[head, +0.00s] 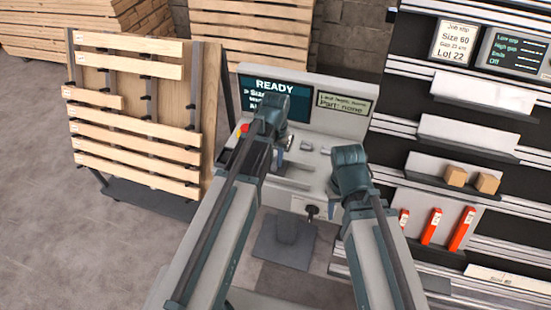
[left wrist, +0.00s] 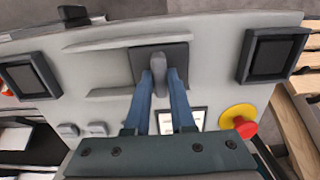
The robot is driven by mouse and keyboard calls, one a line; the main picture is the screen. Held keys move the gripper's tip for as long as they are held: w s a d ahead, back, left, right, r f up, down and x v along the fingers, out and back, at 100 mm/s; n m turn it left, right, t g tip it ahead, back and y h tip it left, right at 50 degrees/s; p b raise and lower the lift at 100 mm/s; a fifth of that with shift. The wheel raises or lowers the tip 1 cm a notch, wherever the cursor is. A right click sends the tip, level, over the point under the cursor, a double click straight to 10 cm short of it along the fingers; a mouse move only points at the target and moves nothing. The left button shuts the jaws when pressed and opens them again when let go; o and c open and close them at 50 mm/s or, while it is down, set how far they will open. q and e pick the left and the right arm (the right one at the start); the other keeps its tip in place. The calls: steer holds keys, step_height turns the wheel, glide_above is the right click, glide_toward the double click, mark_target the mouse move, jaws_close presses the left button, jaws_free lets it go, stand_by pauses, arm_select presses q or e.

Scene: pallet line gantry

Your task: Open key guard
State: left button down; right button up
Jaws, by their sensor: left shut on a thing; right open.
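A light grey console panel (head: 310,183) stands ahead of me under a READY screen. In the left wrist view, a grey handle (left wrist: 159,68) sits on a dark square plate (left wrist: 181,52) on this panel. My left gripper (left wrist: 162,82) has its two blue fingers on either side of the handle and is shut on it. In the head view my left gripper (head: 279,157) hides this handle. I cannot tell for sure whether the handle is the key guard. My right gripper (head: 345,189) is open, to the right in front of the panel; its fingertips hardly show.
A red button on a yellow base (left wrist: 242,127) is beside my left gripper. A black knob (head: 312,211) sticks out low on the panel. A slatted wooden rack (head: 130,125) stands left. Shelves with two boxes (head: 455,175) and several orange items (head: 431,226) stand right.

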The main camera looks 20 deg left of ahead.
stand_by(0.9)
arm_select(q)
steer(key=d, duration=0.7)
steer(key=shift+s+d, duration=0.15)
steer(key=shift+d, duration=0.05)
steer(key=c, duration=0.8)
jaws_free()
steer(key=shift+o, duration=0.2)
steer(key=shift+r, duration=0.1)
step_height(320, 180, up, 14)
steer(key=p, duration=1.4)
